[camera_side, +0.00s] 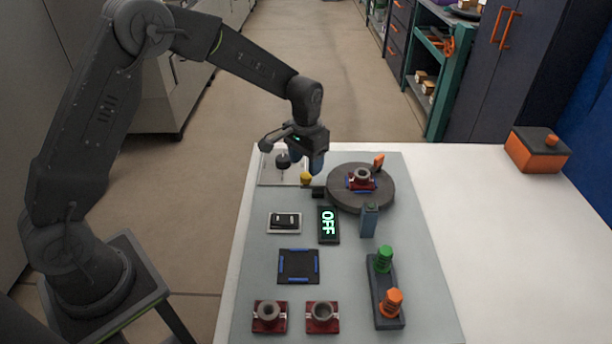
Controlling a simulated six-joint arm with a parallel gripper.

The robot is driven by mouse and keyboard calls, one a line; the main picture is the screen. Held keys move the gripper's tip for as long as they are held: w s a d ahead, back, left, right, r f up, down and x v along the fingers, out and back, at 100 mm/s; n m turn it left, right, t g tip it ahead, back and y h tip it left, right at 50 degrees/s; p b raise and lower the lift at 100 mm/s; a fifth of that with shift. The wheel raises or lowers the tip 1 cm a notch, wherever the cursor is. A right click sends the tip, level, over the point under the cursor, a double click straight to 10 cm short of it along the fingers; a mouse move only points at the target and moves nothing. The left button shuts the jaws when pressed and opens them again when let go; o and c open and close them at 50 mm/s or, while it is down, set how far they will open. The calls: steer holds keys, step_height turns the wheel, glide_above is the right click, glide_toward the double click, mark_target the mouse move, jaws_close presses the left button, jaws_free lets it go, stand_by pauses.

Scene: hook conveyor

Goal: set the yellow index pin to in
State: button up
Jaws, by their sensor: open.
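The yellow index pin (306,179) shows as a small yellow knob at the left edge of the dark round turntable (345,201). A small dark block sits beside it, between it and the turntable. My gripper (307,170) is open and points down just above and around the yellow knob's position. I cannot tell whether the fingers touch the knob. How far in the pin sits cannot be made out.
On the turntable sits a red fixture (361,182). Nearby are a rocker switch (285,222), a display reading OFF (328,225), and a grey-blue post (369,220). A rack with green and orange pegs (386,300) and two red blocks (269,316) stand in front. The table's right side is mostly clear.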

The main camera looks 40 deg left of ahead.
mark_target(306, 175)
steer(key=shift+f, duration=2.5)
jaws_close()
